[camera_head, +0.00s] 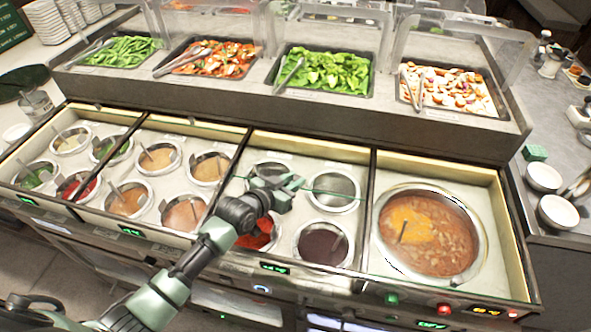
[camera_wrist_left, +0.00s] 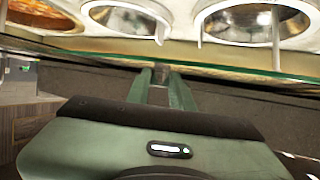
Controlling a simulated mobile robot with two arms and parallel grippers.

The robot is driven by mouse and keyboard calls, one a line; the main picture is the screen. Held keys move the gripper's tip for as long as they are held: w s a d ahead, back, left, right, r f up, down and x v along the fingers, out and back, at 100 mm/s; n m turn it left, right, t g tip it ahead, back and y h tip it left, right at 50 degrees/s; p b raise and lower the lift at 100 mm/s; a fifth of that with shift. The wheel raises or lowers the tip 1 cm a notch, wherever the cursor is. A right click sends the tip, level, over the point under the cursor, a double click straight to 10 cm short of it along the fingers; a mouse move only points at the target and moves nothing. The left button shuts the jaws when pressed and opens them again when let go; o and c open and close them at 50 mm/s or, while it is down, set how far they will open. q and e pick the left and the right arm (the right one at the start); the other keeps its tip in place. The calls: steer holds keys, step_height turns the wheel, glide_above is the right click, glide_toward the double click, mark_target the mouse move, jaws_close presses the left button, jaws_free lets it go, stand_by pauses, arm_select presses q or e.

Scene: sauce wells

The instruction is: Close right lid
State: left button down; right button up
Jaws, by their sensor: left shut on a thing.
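My left gripper (camera_head: 290,184) reaches from the lower left over the third sauce section. It also shows in the wrist view (camera_wrist_left: 161,76), its green fingers close together on the edge of a clear glass lid (camera_wrist_left: 250,77). In the head view the lid's thin green edge (camera_head: 338,193) runs right from the fingertips, across the wells. The pane is so clear that I cannot tell its tilt. Under it are a dark sauce well (camera_head: 322,244), an empty steel well (camera_head: 333,188) and a red sauce well (camera_head: 258,236) partly hidden by my arm. My right gripper is out of view.
A large soup pot (camera_head: 428,235) fills the rightmost section. Salad trays with tongs, such as the spinach tray (camera_head: 322,70), stand on the raised shelf behind. More sauce wells lie left of my arm. White bowls (camera_head: 557,212) stand on the right counter.

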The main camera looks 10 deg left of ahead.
arm_select(q)
steer(key=shift+s, duration=0.85)
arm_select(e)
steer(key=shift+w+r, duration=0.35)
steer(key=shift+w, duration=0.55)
arm_select(q)
steer(key=c, duration=1.6)
jaws_free()
steer(key=shift+o, duration=0.4)
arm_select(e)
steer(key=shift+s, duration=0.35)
